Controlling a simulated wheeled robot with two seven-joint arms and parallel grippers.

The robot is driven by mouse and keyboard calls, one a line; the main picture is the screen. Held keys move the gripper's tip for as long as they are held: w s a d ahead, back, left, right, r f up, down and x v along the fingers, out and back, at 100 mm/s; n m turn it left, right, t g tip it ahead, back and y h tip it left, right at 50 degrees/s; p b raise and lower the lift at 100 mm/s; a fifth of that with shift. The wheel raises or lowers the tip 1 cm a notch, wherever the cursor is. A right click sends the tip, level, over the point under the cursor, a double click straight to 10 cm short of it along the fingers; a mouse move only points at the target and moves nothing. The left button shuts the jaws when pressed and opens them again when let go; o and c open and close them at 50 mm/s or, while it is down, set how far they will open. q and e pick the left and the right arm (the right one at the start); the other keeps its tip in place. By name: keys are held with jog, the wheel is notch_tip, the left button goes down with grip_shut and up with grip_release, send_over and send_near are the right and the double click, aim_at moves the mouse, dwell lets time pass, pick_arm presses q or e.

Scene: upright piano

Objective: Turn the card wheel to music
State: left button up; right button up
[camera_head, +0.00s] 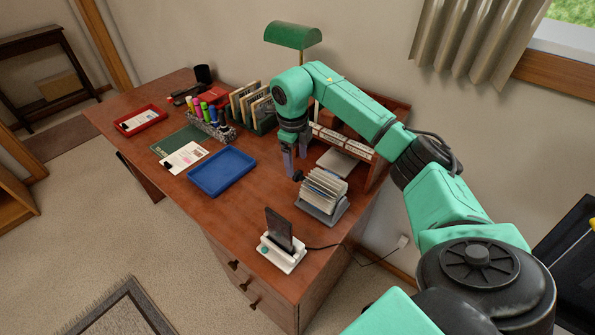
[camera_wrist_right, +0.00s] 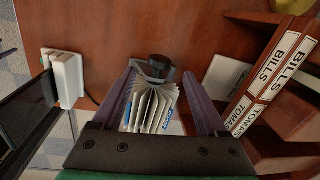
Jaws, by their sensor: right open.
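The card wheel (camera_head: 322,188) is a fan of white cards on a grey stand near the desk's right end. It also shows in the right wrist view (camera_wrist_right: 152,110), with blue tabs on some cards; their words are too small to read. A black knob (camera_wrist_right: 158,66) sits at its side. My right gripper (camera_head: 296,163) is open and empty beside the knob, fingers pointing down. In the right wrist view its two fingers (camera_wrist_right: 160,76) stand either side of the cards and knob. I cannot tell whether they touch. My left gripper is out of view.
A phone in a white dock (camera_head: 281,253) stands in front of the wheel. A blue tray (camera_head: 222,172) lies to the left. A shelf with BILLS binders (camera_wrist_right: 262,85) is close on the right in the wrist view. A green lamp (camera_head: 292,36) stands behind.

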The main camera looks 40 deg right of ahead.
aim_at(297, 172)
jog(key=f, duration=0.5)
jog(key=shift+w+d, duration=0.15)
jog(key=shift+d, duration=0.05)
jog(key=shift+d+f, duration=0.1)
jog(key=shift+f, duration=0.2)
grip_shut()
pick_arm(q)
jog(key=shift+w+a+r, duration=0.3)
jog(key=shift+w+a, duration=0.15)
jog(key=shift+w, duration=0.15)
